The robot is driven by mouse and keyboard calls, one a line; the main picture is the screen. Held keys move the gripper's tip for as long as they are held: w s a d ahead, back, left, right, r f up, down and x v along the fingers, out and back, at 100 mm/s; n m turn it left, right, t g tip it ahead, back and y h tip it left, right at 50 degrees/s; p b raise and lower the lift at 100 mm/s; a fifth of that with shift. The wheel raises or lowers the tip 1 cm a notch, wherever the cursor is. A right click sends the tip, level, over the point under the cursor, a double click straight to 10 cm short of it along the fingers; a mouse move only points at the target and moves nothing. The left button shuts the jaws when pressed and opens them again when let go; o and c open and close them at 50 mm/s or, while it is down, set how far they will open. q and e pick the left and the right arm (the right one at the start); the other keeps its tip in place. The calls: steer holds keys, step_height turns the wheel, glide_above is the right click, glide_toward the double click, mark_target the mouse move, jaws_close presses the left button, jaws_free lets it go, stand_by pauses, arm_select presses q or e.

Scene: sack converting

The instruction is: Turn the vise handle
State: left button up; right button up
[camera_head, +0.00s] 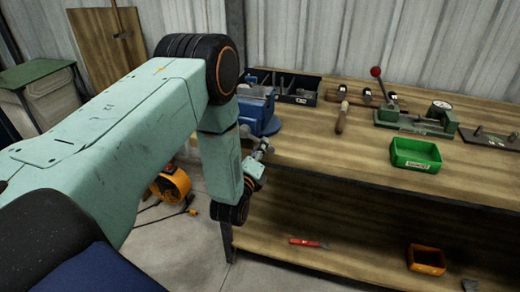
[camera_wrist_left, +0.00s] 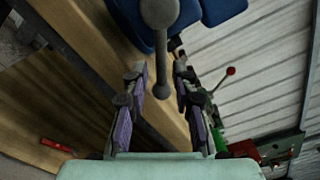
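The blue vise (camera_head: 262,122) sits at the left end of the workbench, partly hidden by my left arm. In the left wrist view, its blue body (camera_wrist_left: 128,20) is at the top. The grey vise handle (camera_wrist_left: 160,50), a bar with rounded ends, runs down the picture from there. My left gripper (camera_head: 257,163) is at the bench's left edge, beside the vise. In the left wrist view, my left gripper (camera_wrist_left: 160,72) is open, one finger on each side of the handle bar, with visible gaps. The handle is hard to make out in the head view. My right gripper is not in view.
The workbench (camera_head: 320,143) also holds a dark bin (camera_head: 285,88), a wooden-handled tool (camera_head: 342,118), a green tool with a red-knobbed lever (camera_head: 400,118) and a green bin (camera_head: 416,155). A lower shelf (camera_head: 300,263) carries a red tool (camera_head: 308,242) and an orange bin (camera_head: 427,260).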

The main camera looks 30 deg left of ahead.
arm_select(q)
steer(key=shift+o, duration=0.5)
steer(key=v, duration=1.2)
